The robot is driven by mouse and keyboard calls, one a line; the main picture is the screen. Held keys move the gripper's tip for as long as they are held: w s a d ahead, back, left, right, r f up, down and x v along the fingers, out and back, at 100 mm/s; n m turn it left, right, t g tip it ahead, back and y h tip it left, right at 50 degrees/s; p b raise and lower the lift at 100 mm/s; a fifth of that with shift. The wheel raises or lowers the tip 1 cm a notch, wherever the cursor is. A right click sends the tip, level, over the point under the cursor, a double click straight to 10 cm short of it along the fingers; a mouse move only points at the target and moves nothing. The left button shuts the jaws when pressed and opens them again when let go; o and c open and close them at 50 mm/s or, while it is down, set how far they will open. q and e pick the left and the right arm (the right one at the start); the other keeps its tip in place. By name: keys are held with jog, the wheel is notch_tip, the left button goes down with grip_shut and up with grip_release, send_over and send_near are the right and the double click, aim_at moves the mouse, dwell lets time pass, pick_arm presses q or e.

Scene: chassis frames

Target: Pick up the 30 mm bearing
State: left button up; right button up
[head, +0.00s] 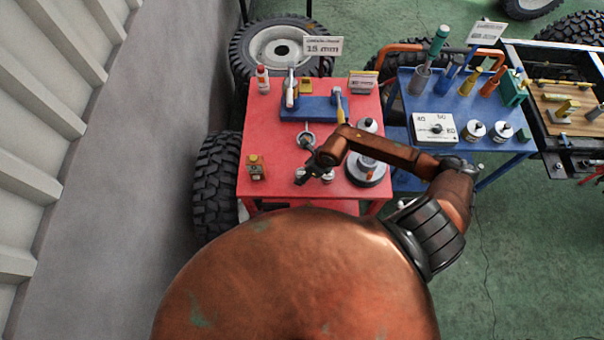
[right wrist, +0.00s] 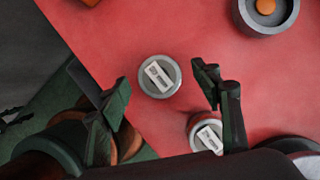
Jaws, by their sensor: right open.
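Two small round silver pieces with white labels lie on the red table (head: 262,125). In the right wrist view one piece (right wrist: 148,84) shows between my fingers, and the other (right wrist: 201,124) is partly behind the right-hand finger. Their labels are too small to read, so I cannot tell which is the 30 mm bearing. My right gripper (right wrist: 168,90) is open and empty above the table's front part. In the head view my right gripper (head: 314,168) partly hides the small pieces (head: 328,176). My left gripper is not in view.
A large round grey part (head: 366,180) stands right of the gripper, and a small yellow-and-brown block (head: 256,167) to the left. A blue tool holder (head: 305,110) and a "15 mm" sign (head: 322,46) are farther back. A blue table (head: 455,103) stands right.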

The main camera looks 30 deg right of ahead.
jog(key=shift+w+a+f, duration=0.1)
jog(key=shift+f, duration=0.25)
jog(key=shift+c, duration=0.3)
jog(key=shift+r, duration=0.1)
grip_shut()
